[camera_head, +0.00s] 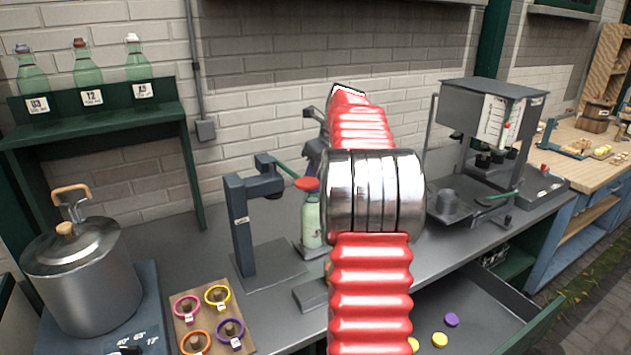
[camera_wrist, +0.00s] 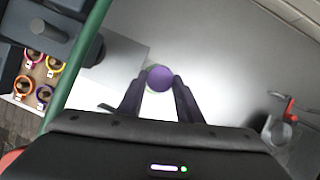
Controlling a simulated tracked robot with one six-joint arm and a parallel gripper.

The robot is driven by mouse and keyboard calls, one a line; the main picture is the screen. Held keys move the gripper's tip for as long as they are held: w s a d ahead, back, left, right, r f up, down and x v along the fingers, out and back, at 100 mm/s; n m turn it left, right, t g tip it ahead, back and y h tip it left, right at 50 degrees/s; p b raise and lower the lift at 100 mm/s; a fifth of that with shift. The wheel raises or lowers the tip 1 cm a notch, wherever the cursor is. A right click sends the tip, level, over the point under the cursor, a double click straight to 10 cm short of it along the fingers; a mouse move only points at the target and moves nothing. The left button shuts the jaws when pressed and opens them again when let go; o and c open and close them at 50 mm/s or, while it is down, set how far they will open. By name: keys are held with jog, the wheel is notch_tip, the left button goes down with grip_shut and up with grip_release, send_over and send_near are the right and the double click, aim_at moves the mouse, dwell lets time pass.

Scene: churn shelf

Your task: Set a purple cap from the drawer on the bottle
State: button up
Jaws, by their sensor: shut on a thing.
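My gripper (camera_wrist: 160,82) is shut on a purple cap (camera_wrist: 161,76), held between its two dark fingertips in the wrist view. A pale round edge shows just under the cap; I cannot tell whether the cap touches the bottle. In the head view the pale green bottle (camera_head: 311,222) stands upright at the press (camera_head: 241,228), and my red arm hides part of the area around it. My gripper is mostly hidden there, behind my arm and above the bottle. The open drawer (camera_head: 485,304) at lower right holds another purple cap (camera_head: 451,319) and yellow caps (camera_head: 439,340).
The press's green lever with a red knob (camera_head: 306,184) is close beside the bottle. A board with several coloured rings (camera_head: 213,335) and a steel pot (camera_head: 88,285) are at left. Labelled bottles (camera_head: 87,70) stand on a green shelf. A grey machine (camera_head: 490,115) stands at right.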

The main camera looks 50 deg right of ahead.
jog(key=shift+f, duration=0.3)
dwell(0.5)
jog(key=o, duration=1.1)
jog(key=shift+c, duration=0.7)
jog(key=shift+r, duration=0.15)
jog(key=shift+r, duration=3.35)
